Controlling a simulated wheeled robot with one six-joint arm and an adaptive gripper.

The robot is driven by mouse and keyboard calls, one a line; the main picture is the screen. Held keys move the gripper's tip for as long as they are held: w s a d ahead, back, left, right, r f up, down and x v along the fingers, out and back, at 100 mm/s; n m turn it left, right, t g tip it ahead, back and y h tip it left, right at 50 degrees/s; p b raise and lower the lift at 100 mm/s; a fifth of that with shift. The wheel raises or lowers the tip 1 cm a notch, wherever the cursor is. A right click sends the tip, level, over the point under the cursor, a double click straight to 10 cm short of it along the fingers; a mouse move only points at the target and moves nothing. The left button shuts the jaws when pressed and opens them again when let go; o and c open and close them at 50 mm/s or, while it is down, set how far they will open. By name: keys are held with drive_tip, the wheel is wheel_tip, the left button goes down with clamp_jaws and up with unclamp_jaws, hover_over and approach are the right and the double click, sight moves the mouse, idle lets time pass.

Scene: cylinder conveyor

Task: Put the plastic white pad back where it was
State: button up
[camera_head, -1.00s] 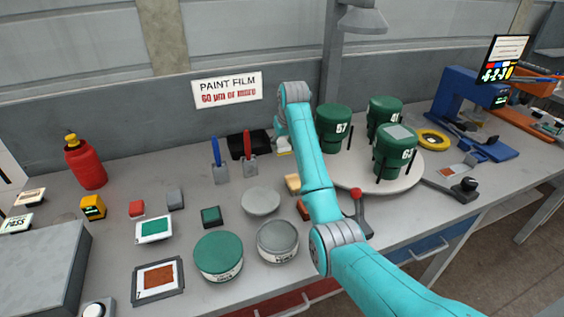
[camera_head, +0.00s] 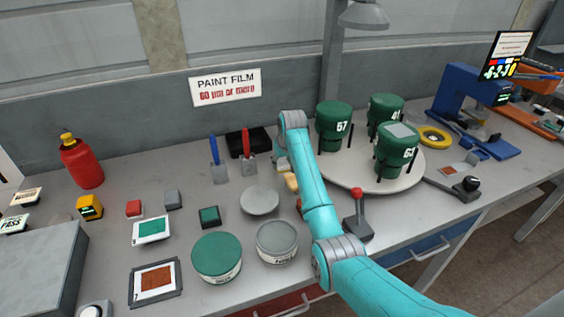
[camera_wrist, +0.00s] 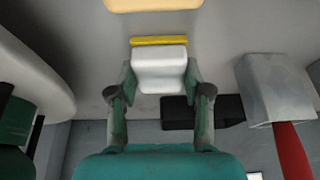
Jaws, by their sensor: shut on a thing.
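The white pad (camera_wrist: 160,68) is between the two fingers of my gripper (camera_wrist: 160,78) in the wrist view, with a yellow strip along its far edge. My gripper is shut on the pad's sides. It is over the grey bench; whether the pad touches the bench is hard to tell.
A black box (camera_head: 248,141) and red-handled scraper (camera_head: 247,150) stand behind left. A turntable (camera_head: 352,177) with green cans is to the right. A pale round dish (camera_head: 259,201) and a red-knobbed lever (camera_head: 357,205) stand nearer the front. Bare bench lies around the pad.

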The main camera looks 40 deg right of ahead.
drive_tip(key=o, duration=1.3)
drive_tip(key=shift+c, duration=0.2)
drive_tip(key=v, duration=1.2)
drive_tip(key=shift+s, duration=0.1)
